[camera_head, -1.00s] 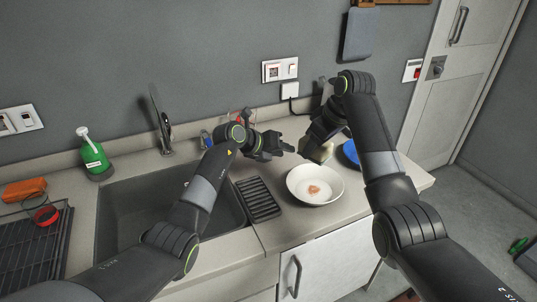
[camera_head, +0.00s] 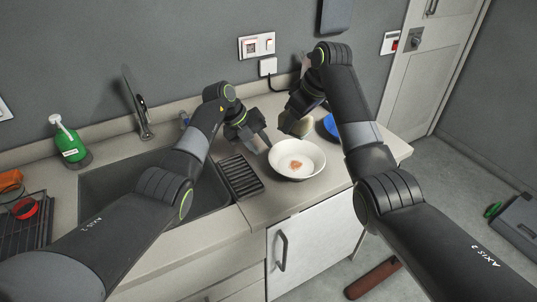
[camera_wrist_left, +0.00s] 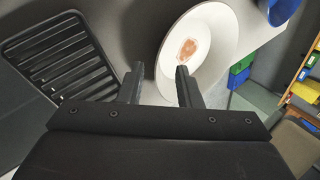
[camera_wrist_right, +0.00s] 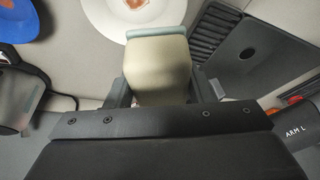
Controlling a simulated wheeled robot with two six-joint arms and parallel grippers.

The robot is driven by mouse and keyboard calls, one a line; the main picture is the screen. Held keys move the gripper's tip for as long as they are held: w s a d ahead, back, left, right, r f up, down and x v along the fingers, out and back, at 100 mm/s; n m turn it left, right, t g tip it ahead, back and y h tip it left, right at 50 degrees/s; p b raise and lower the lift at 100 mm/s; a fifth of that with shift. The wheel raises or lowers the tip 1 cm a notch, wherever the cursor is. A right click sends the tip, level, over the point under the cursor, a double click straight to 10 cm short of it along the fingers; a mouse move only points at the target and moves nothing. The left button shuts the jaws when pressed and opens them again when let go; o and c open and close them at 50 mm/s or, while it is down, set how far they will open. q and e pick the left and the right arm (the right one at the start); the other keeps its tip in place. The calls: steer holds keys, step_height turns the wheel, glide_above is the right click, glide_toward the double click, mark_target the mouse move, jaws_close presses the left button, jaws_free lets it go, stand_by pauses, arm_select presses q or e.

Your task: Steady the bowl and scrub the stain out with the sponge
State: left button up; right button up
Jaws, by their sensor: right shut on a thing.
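The white bowl (camera_head: 316,160) stands upright on the counter, with a reddish-brown stain (camera_head: 296,164) inside. It shows in the left wrist view (camera_wrist_left: 215,60) and partly in the right wrist view (camera_wrist_right: 105,22). My left gripper (camera_head: 262,143) is open and empty at the bowl's left rim. In the left wrist view its fingers appear on either side of the rim, but I cannot tell whether they touch it. My right gripper (camera_head: 296,115) is shut on the pale sponge (camera_wrist_right: 158,75), held above and behind the bowl. The sponge also shows in the head view (camera_head: 297,125).
A black drain rack (camera_head: 240,176) and the sink (camera_head: 110,190) lie left of the bowl. A green bottle (camera_head: 69,144) and faucet (camera_head: 141,112) stand at the back. The counter's front edge is close to the bowl.

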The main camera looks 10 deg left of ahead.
arm_select(q)
steer(key=shift+x, duration=3.25)
jaws_close()
arm_select(e)
steer(key=w+d+f+m+t+h, duration=0.1)
steer(key=w+f+m+t+h, duration=0.1)
steer(key=w+f+m, duration=0.35)
glide_toward(293, 162)
steer(key=shift+m, duration=0.25)
steer(key=shift+x, duration=2.35)
